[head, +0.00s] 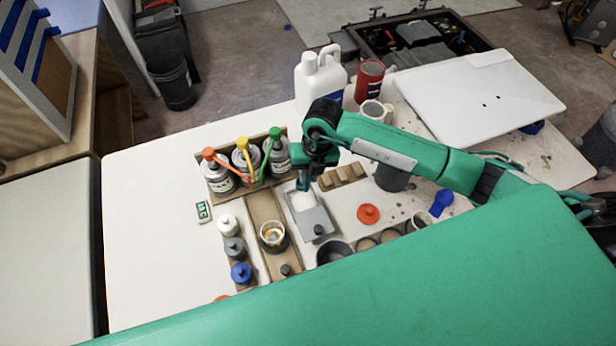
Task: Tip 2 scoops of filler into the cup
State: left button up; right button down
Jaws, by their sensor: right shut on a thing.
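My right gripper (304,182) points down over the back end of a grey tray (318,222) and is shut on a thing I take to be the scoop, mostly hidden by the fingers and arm. White filler (302,201) lies in the tray just below the fingertips. I cannot tell whether the scoop touches it or holds any. A clear cup (273,237) with something yellowish inside stands on a wooden board, left of the tray and apart from the gripper. My left gripper is not in view.
Bottles with red, yellow and green tops (246,160) stand in a rack at back left. Small capped pots (234,248) line the left. A white jug (318,80) stands behind.

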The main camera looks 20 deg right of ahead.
aim_at(309, 183)
jog(key=shift+f, duration=0.4)
jog(key=shift+f+b, duration=0.3)
jog(key=shift+b, duration=0.15)
jog(key=shift+f+b, duration=0.9)
jog(key=shift+f, duration=0.8)
pick_arm(q)
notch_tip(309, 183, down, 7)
jog(key=b, duration=0.4)
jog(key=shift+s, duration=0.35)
pick_arm(e)
jog(key=shift+f, duration=2.65)
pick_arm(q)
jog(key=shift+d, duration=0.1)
pick_arm(e)
jog(key=shift+r, duration=0.15)
jog(key=shift+r+p, duration=2.7)
jog(key=shift+r, duration=1.5)
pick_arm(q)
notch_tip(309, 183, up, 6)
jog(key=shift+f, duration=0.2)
